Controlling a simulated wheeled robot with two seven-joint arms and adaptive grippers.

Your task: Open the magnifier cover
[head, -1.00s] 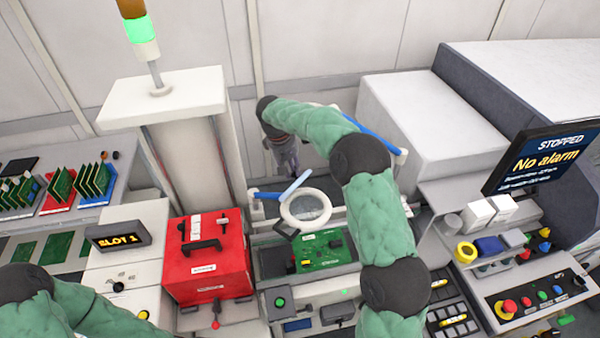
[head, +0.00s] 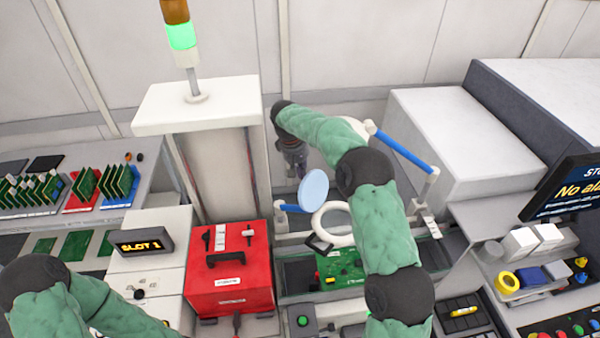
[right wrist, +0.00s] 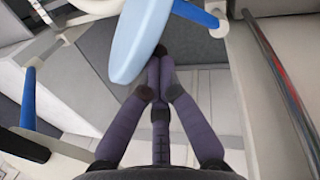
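The magnifier is a white ring (head: 333,222) on a blue arm, above a green circuit board (head: 345,265). Its cover, a light blue disc (head: 314,187), stands raised at the ring's far-left edge, its broad face toward the head camera. The cover is large in the right wrist view (right wrist: 138,40). My right gripper (head: 299,172) is behind and left of the cover, partly hidden by it. In the right wrist view its fingertips (right wrist: 160,72) are together, close to the cover's edge; contact is unclear. My left arm shows at lower left; its gripper is out of frame.
A red box (head: 229,270) stands left of the board. A white column with a lit green lamp (head: 181,36) rises behind it. A blue bar (head: 404,150) lies right of my right forearm. A large white housing (head: 455,125) fills the back right.

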